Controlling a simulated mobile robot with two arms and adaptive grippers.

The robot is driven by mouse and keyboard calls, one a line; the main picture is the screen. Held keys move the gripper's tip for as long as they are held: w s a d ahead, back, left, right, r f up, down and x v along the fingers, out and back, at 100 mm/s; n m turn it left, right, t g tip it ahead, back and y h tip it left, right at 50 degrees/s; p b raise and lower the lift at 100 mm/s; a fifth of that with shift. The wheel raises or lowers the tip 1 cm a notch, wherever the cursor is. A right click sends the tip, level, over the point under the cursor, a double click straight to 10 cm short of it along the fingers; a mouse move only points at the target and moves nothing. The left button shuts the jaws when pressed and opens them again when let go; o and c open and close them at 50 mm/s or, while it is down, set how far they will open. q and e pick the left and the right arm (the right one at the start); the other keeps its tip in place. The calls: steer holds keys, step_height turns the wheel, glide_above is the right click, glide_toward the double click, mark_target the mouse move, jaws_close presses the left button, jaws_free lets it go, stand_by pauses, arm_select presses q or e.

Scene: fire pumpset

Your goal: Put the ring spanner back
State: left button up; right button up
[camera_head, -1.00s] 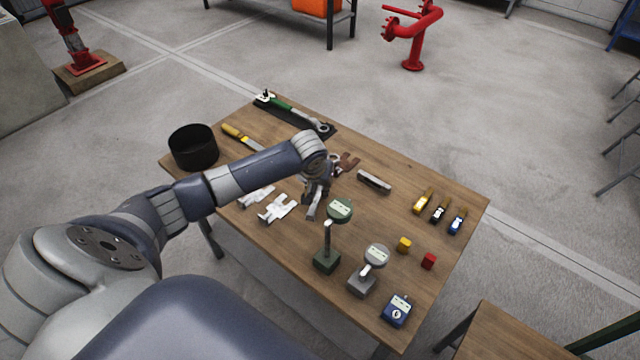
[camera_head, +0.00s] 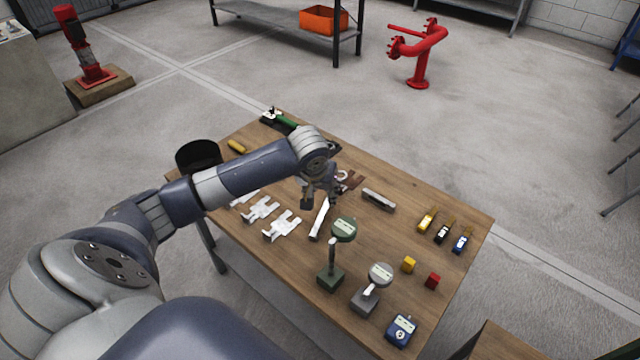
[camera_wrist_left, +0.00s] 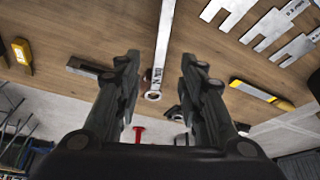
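The ring spanner (camera_head: 320,219), a long silver bar, lies on the wooden table (camera_head: 400,215). In the left wrist view the spanner (camera_wrist_left: 159,55) shows its ring end and dark lettering, seen between the two fingers. My left gripper (camera_head: 316,198) is just above and beside the spanner's far end in the head view. In the left wrist view its fingers (camera_wrist_left: 158,70) are spread apart with nothing gripped. A brown piece with a ring-shaped metal part (camera_head: 347,180) lies just beyond the gripper, partly hidden. My right gripper is not in view.
Several flat white plates (camera_head: 282,226) lie left of the spanner. A green gauge on a stand (camera_head: 343,230) stands close in front. A grey block (camera_head: 378,199) lies to the right. A black bowl (camera_head: 197,154) is at the left edge. The table's right middle has bare space.

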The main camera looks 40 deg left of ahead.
arm_select(q)
steer(key=v, duration=0.5)
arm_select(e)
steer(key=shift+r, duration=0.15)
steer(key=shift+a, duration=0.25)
